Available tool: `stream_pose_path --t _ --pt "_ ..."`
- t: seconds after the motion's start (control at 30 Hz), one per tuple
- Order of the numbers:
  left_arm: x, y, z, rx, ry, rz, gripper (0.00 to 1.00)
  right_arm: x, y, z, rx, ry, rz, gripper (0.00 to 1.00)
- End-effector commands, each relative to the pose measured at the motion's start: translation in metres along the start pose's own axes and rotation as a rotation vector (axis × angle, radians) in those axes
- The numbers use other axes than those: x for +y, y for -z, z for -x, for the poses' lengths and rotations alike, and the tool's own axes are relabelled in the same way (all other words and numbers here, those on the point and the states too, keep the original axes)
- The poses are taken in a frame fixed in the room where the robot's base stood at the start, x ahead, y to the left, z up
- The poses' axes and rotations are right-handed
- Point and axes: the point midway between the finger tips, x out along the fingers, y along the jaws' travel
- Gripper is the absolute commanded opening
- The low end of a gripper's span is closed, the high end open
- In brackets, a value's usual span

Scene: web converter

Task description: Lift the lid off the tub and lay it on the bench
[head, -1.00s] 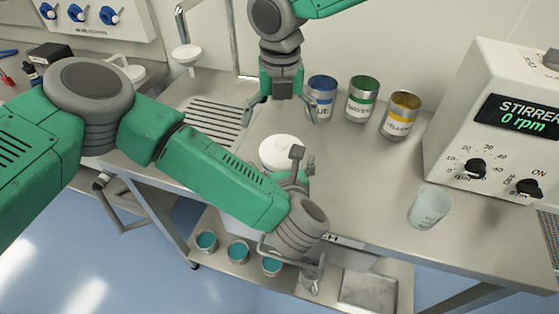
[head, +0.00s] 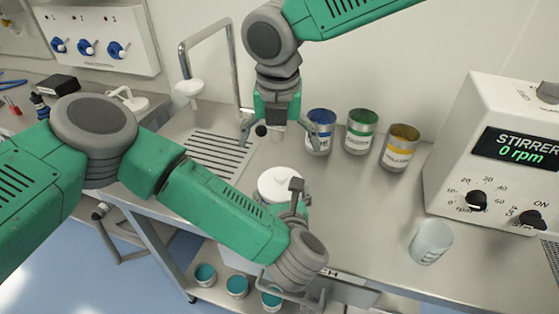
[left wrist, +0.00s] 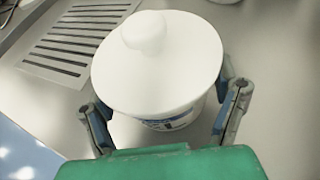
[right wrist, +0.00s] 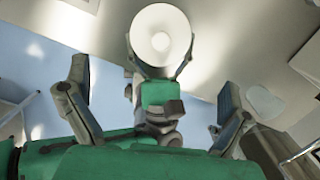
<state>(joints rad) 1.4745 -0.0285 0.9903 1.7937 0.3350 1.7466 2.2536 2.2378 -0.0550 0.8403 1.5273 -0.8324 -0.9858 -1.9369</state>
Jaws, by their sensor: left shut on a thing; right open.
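The white tub (left wrist: 170,122) with a printed label stands on the steel bench (head: 350,215). Its round white lid (head: 279,186) with a white knob (left wrist: 146,33) sits on top. My left gripper (left wrist: 163,100) is shut on the tub, one finger on each side below the lid's rim. My right gripper (head: 285,140) is open and empty, pointing down above and behind the lid. In the right wrist view the lid (right wrist: 160,36) shows beyond the open fingers, apart from them.
Blue (head: 319,133), green (head: 360,132) and yellow (head: 400,148) labelled cans stand behind right. A clear beaker (head: 431,242) and the stirrer unit (head: 500,150) are at the right. A drain grille (head: 215,155) and tap (head: 190,90) lie left.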

Motion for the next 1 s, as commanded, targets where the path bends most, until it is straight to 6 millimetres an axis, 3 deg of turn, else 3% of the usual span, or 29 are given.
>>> stream_pose_path --t 0.17,0.7,1.0 --pt "0.0 0.001 0.0 0.003 0.002 0.001 0.3 0.001 0.002 -0.002 -0.022 0.001 -0.039 1.0" --pt "0.0 0.001 0.0 0.003 0.0 0.0 0.3 0.001 0.0 -0.095 -0.022 0.0 -0.038 1.0" --pt "0.001 0.001 0.0 0.003 0.0 0.0 0.3 0.001 -0.001 -0.112 -0.023 0.0 -0.037 1.0"
